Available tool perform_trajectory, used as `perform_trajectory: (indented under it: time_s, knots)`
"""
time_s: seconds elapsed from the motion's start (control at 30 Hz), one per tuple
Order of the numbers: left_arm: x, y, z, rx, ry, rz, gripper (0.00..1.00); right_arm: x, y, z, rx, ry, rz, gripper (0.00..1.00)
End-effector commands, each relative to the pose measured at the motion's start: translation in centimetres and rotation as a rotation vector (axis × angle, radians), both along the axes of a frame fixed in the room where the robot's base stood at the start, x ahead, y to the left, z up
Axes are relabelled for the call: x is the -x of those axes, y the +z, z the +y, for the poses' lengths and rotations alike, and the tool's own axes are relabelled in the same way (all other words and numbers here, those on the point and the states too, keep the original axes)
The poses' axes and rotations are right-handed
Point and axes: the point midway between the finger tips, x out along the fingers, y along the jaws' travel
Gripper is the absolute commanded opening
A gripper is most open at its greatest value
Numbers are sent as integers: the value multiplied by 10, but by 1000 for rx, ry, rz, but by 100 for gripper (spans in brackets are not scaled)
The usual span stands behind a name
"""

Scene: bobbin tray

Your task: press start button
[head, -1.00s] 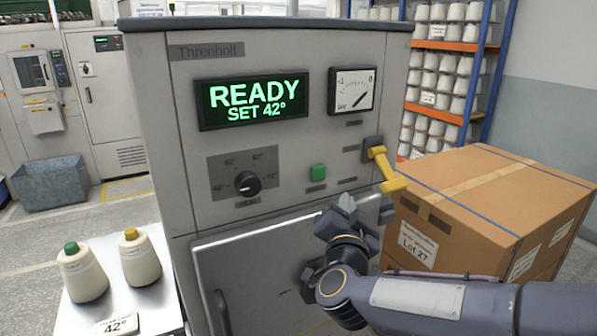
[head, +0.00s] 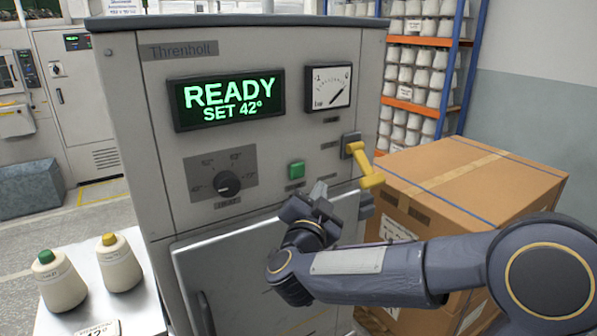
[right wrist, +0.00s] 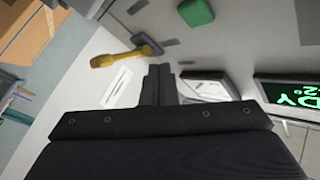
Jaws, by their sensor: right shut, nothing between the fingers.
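The green square start button (head: 296,170) is on the grey machine panel, below the gauge and right of the dial. It also shows at the top of the right wrist view (right wrist: 196,12). The display (head: 228,98) reads READY SET 42°. My right gripper (head: 318,190) is shut and empty, a little below and right of the button and apart from it. In the right wrist view its closed fingers (right wrist: 160,84) point toward the panel. My left gripper is not in view.
A yellow lever (head: 366,166) sticks out right of the button. A dial (head: 227,184) is to its left. The machine's lower door (head: 240,262) is below. A cardboard box (head: 470,180) stands at right, and two cones of yarn (head: 120,264) stand at lower left.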

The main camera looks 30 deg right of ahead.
Motion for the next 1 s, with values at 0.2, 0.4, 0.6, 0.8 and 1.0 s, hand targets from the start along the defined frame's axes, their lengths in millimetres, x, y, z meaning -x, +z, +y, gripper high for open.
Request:
perform_trajectory:
  time_s: [0.2,0.4,0.6,0.8,1.0]
  knots:
    - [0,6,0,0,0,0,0,-32,0,3,0,0,2,0]
    - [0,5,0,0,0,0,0,-50,0,4,-1,1,1,0]
    - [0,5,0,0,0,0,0,-57,0,4,0,0,0,0]
    - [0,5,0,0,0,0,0,-57,0,4,0,0,0,0]
    - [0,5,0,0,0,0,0,-56,0,4,0,0,0,0]
